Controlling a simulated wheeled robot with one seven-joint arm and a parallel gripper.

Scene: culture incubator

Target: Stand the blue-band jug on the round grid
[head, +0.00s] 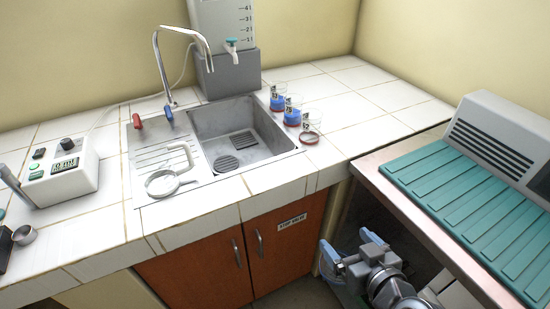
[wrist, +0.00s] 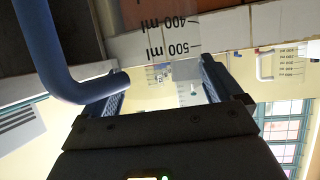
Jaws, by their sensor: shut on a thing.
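My gripper (head: 350,250) is at the lower right of the head view, in front of the cabinet and away from the sink. In the wrist view my gripper (wrist: 162,88) is shut on a clear jug (wrist: 178,48) with black ml marks and a thick blue handle (wrist: 50,60). I take it for the blue-band jug; its band is not clearly seen. In the head view the held jug is hard to make out. The round grid (head: 226,163) is a dark disc on the sink floor, front left, with nothing on it.
A square grid (head: 243,143) lies behind the round one. Several blue- and red-marked vessels (head: 292,113) line the sink's right side. The tap (head: 180,32) arches at the back left. A teal ribbed mat (head: 470,205) lies right.

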